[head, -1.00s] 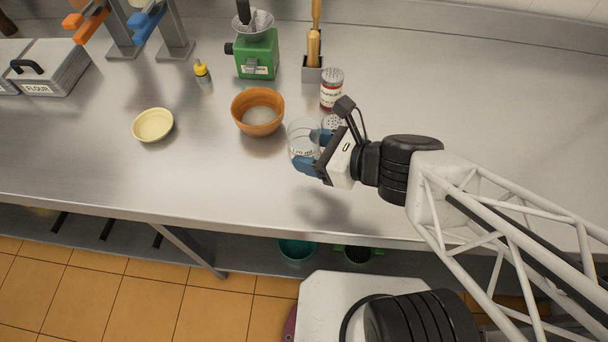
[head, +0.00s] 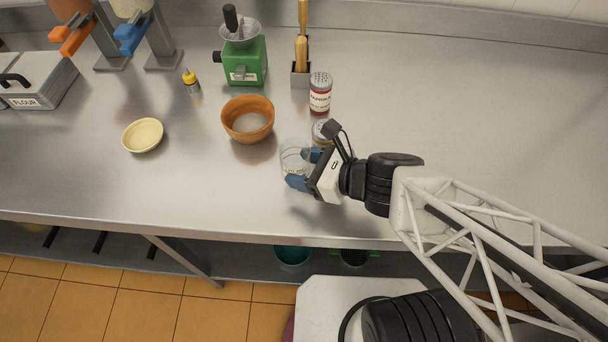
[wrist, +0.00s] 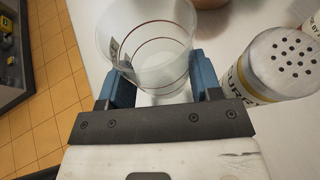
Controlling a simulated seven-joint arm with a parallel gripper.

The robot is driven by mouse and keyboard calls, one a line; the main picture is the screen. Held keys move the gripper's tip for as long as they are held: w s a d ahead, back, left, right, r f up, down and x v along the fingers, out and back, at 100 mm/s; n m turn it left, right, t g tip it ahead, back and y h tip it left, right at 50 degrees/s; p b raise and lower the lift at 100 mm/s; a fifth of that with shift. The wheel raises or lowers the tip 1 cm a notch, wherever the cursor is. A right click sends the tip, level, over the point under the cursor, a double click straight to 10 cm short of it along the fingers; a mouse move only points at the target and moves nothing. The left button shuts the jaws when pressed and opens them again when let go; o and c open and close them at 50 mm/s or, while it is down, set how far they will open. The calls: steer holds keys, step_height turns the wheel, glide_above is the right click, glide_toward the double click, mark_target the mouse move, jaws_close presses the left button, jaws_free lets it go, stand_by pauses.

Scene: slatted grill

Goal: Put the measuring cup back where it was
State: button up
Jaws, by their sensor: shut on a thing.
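The measuring cup is clear with dark red ring lines; it shows in the head view (head: 293,157) and large in the wrist view (wrist: 148,45). My gripper (head: 303,168) has its blue fingers on either side of the cup, shut on it. In the wrist view the fingers (wrist: 155,85) press the cup's sides and the cup looks upright and empty. The cup is at or just above the steel counter (head: 200,190); I cannot tell whether its base touches.
A shaker (wrist: 275,65) stands close to the right finger; behind it is a paprika shaker (head: 320,95). An orange bowl (head: 248,120) stands behind the cup, with a yellow bowl (head: 143,136) to its left. A green grinder (head: 241,62) stands at the back. The counter's right side is clear.

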steer(key=shift+f, duration=0.1)
steer(key=shift+f, duration=1.75)
steer(key=shift+f, duration=0.1)
steer(key=o, duration=0.9)
steer(key=shift+o, duration=0.2)
steer(key=shift+d, duration=0.1)
steer(key=shift+s+d+r, duration=0.2)
steer(key=shift+d+r, duration=0.2)
steer(key=shift+d, duration=0.05)
steer(key=shift+v, duration=5.3)
